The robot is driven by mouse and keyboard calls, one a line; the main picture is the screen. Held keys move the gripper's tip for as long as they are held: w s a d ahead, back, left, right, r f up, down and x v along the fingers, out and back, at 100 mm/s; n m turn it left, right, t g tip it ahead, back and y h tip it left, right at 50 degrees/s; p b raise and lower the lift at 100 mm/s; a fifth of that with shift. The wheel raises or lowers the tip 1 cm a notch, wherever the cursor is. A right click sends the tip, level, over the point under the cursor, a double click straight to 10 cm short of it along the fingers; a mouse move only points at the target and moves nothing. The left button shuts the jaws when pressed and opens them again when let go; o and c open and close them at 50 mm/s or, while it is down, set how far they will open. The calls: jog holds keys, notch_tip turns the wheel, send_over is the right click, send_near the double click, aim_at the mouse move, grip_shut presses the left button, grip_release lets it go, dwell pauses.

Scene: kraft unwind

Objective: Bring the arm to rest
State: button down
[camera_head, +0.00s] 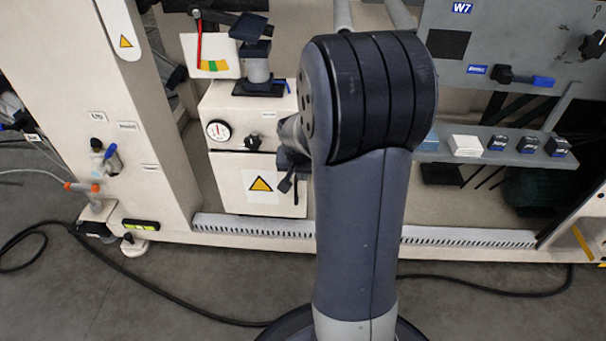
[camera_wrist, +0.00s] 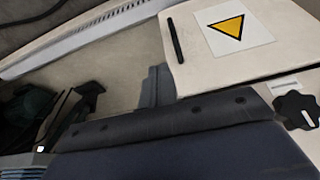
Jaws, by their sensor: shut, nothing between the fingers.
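My arm stands upright in the middle of the head view and folds over at a dark, ribbed joint. My gripper (camera_head: 287,180) shows only in part, left of the arm, in front of the cream cabinet (camera_head: 228,176). It is shut and empty, and the arm hides much of it. In the wrist view a dark blue-grey part of my own body fills the lower middle. Beyond it is the cabinet front with its yellow warning triangle (camera_wrist: 228,27).
A gauge (camera_head: 218,131) and black knob sit on the cabinet. A shelf (camera_head: 490,145) with small blocks is at right, below a grey W7 panel (camera_head: 520,45). A cream post with a valve stands left. A black cable (camera_head: 150,300) crosses the open floor in front.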

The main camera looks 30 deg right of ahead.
jog(key=p+v, duration=0.2)
jog(key=v, duration=0.4)
jog(key=shift+r, duration=0.2)
jog(key=shift+s+f, duration=0.1)
